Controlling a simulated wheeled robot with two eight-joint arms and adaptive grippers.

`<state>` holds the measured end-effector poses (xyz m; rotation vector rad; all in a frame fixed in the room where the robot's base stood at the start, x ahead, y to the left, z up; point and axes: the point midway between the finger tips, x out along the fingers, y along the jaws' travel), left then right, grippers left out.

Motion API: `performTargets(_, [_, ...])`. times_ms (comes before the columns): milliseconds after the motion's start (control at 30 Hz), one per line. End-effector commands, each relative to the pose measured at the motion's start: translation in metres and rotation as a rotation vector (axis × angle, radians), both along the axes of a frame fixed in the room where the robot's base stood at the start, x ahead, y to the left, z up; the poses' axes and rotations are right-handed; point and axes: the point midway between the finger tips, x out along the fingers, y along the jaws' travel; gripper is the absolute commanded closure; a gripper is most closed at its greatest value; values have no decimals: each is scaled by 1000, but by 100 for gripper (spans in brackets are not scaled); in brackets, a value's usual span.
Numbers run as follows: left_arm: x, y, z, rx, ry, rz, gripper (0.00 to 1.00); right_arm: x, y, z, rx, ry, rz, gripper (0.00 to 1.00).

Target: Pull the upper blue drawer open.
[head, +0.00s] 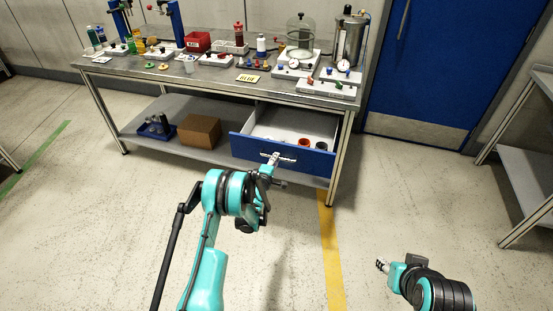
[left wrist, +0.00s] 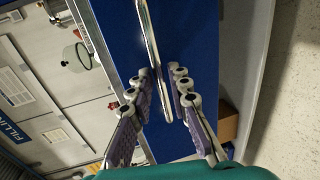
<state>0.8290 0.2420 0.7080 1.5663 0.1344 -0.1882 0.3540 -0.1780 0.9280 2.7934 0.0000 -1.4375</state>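The blue drawer (head: 312,161) under the workbench is pulled out; its pale inside shows. It is the only drawer front I can make out. Its silver handle bar (left wrist: 148,35) runs along the blue front in the left wrist view. My left gripper (head: 274,157) is at the drawer front; its fingers (left wrist: 163,82) stand on both sides of the handle, with a narrow gap beside the bar. Contact is hard to judge. My right gripper (head: 382,265) is low at the right, away from the drawer; its fingers are too small to read.
A red ring-like item (head: 304,142) and dark items lie in the drawer. The workbench (head: 222,77) carries pump equipment and glassware. A cardboard box (head: 199,131) and a blue tray (head: 157,133) stand on the lower shelf. Another table (head: 527,178) is at the right. Floor before the drawer is clear.

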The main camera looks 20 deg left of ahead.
Motion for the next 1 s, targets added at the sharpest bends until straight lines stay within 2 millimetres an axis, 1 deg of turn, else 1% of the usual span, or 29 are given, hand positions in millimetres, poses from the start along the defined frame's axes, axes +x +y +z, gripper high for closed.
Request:
performTargets(33, [-10,1,2,-1,0,1,82,0,0,0,0,0,0,60])
performTargets(100, [-22,1,5,-1,0,0,82,0,0,0,0,0,0,60])
performTargets(200, [-38,1,8,-1,0,0,82,0,0,0,0,0,0,60])
performTargets(367, [-53,1,11,0,0,-1,82,0,0,0,0,0,0,60])
performTargets(500, [-56,1,12,0,0,-1,82,0,0,0,0,0,0,60])
performTargets(867, [-55,2,11,0,0,-1,82,0,0,0,0,0,0,60])
performTargets(967, [-55,0,18,13,5,-8,82,0,0,0,0,0,0,60])
performTargets(1000, [-54,-2,24,27,11,-15,82,0,0,0,0,0,0,60])
